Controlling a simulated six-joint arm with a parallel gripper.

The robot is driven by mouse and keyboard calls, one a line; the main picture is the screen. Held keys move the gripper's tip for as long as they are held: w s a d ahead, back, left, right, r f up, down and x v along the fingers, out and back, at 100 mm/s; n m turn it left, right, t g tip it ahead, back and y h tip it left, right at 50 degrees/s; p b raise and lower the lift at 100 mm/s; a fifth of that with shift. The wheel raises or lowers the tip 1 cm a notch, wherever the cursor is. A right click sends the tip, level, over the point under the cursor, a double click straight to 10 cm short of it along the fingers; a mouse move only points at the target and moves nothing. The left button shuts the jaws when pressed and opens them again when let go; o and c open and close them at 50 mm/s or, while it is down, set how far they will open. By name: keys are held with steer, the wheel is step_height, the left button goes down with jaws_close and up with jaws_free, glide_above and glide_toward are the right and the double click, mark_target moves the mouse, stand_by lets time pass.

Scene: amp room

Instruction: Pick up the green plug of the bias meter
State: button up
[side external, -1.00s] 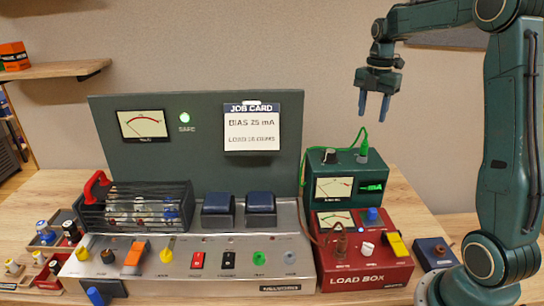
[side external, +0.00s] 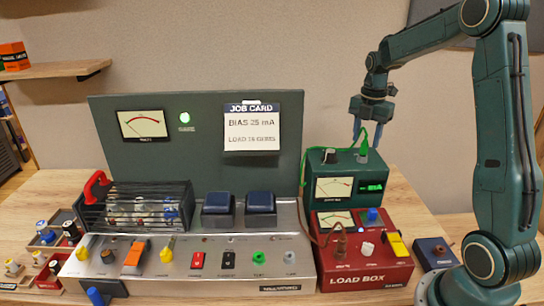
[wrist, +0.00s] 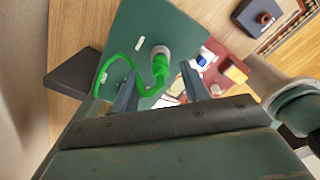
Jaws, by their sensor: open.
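The green plug (side external: 363,147) stands upright on top of the dark green bias meter (side external: 340,167), near its right side, with a green lead looping from it. My gripper (side external: 357,132) is open, its two blue fingers pointing down just above and behind the plug. In the wrist view the plug (wrist: 160,66) shows between the fingers' lines, ahead of the fingertips (wrist: 160,82), on the meter's top (wrist: 140,20). The fingers appear apart from the plug. I cannot tell the exact height gap.
The red load box (side external: 365,262) stands in front of the meter, with knobs and a yellow part. The tall panel (side external: 200,175) with a job card is to the left. The steel amp chassis (side external: 230,277) fills the front.

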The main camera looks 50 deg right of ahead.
steer(key=shift+f, duration=1.1)
steer(key=shift+c, duration=0.3)
jaws_close()
